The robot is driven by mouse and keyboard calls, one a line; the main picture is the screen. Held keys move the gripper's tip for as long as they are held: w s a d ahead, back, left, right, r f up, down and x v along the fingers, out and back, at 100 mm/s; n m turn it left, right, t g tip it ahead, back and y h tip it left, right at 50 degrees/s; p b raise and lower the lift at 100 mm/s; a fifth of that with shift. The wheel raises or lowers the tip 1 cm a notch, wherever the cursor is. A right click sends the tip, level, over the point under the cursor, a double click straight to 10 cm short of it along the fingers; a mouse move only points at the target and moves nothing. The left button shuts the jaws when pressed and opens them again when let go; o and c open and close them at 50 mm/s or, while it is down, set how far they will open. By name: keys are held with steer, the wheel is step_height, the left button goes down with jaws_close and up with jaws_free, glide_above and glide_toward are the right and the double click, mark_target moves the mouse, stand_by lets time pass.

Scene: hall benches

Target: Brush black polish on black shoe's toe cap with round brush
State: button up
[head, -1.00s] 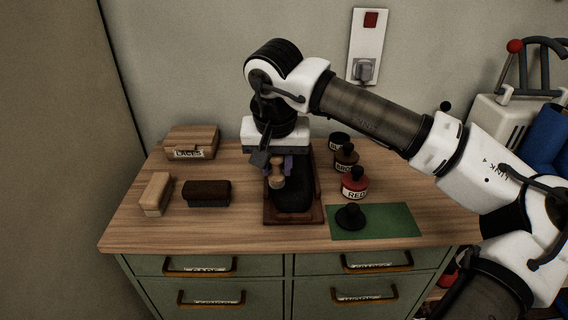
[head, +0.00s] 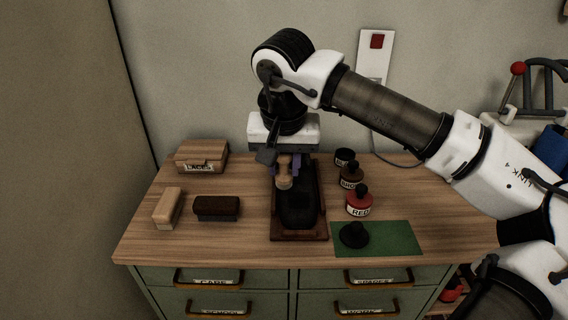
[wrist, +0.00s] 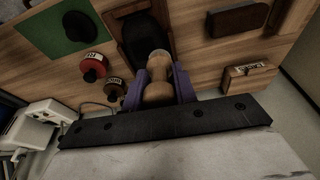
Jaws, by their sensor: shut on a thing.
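The black shoe (head: 297,208) rests on a dark wooden stand (head: 300,236) at the middle of the bench; it also shows in the wrist view (wrist: 140,42). My gripper (head: 285,172) is shut on the round brush (head: 284,178). In the wrist view, its purple fingers (wrist: 158,92) grip the brush's wooden handle (wrist: 157,93), and the pale brush end (wrist: 158,57) overlaps the shoe. I cannot tell whether it touches. The black polish jar (head: 344,158) stands behind the brown jar.
The brown jar (head: 351,175) and red jar (head: 359,203) stand right of the shoe, near the green mat (head: 392,240). A dark brush (head: 216,208), a pale wooden block (head: 167,208) and a wooden box (head: 201,157) are on the left. Bare wood lies between these and the stand.

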steer(key=shift+p+v, duration=1)
steer(key=shift+v, duration=0.5)
